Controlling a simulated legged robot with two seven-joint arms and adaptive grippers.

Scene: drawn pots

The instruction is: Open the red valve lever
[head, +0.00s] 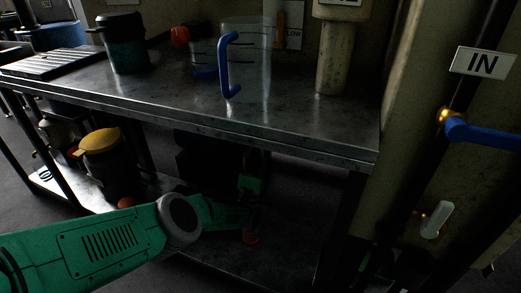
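No red valve lever can be made out in the head view. A blue lever (486,133) sticks out to the right from a brass valve fitting (447,117) on a dark pipe, below a white "IN" sign (484,62). My green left arm comes in from the lower left and reaches under the table's front edge. Its far end, my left gripper (249,205), is dark and small; its fingers cannot be told apart. A small red spot (250,238) shows just below it; I cannot tell what it is. My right gripper is not in view.
A metal table (300,125) holds a clear jug (256,75) with a blue handle, a dark lidded pot (124,45) and an orange-red object (180,36). A yellow-topped container (101,142) stands on the shelf below. A whitish handle (437,220) is at the lower right.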

